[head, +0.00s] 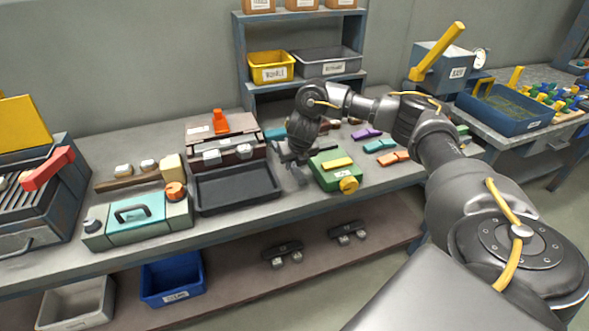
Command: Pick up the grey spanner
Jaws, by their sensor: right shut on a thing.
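My right gripper (296,159) is above the bench, between the dark open tray and the green box. Its arm comes in from the right and its fingers point down. It is shut on a small grey thing, which looks like the grey spanner; the fingers hide most of it and its outline is hard to make out. I cannot tell whether the thing touches the bench. My left gripper is not in view.
The green box (337,175) with yellow parts stands right of the gripper. The dark tray (237,204) and a teal-topped case (137,214) stand to the left. Purple, teal and orange pieces (393,157) lie to the right. A blue shelf (242,62) with bins stands behind.

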